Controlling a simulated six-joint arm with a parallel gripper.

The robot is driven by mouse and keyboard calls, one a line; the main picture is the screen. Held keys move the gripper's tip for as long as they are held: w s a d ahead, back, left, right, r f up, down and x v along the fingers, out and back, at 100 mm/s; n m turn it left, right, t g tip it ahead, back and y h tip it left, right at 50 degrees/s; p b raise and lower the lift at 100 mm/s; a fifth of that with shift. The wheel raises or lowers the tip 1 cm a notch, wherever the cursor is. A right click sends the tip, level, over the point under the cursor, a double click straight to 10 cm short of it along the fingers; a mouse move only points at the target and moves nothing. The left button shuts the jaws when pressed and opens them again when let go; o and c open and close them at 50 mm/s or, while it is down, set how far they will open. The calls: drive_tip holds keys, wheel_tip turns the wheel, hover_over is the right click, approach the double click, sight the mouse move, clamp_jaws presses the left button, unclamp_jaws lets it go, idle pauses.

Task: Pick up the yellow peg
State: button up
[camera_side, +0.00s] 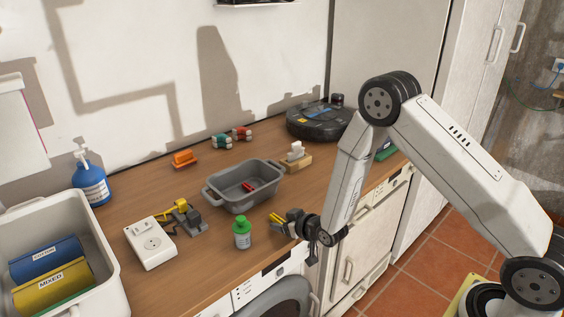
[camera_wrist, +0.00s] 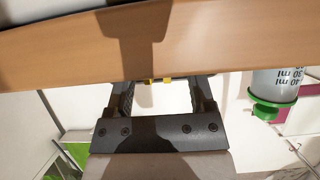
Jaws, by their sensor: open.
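The yellow peg (camera_side: 276,218) shows as a small yellow patch near the counter's front edge, right by the fingertips of my gripper (camera_side: 285,224). In the wrist view, two small yellow bits, likely the peg (camera_wrist: 149,82), show between the fingertips of my gripper (camera_wrist: 162,83), against the counter edge. The fingers are apart with a clear gap, and nothing is seen clamped. The rest of the peg is hidden or too small to make out, and I cannot tell whether a finger touches it.
A green-capped bottle (camera_side: 242,236) stands close left of my gripper. A grey tub (camera_side: 226,198) with a red item is behind. A wooden block (camera_side: 296,164), a white socket box (camera_side: 149,246), a grey-and-yellow device (camera_side: 187,219) and a black robot vacuum (camera_side: 318,119) share the counter (camera_side: 120,205).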

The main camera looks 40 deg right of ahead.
idle(0.4)
clamp_jaws()
drive_tip(key=shift+r, duration=0.1)
wheel_tip(320, 180, up, 10)
idle(1.0)
idle(0.6)
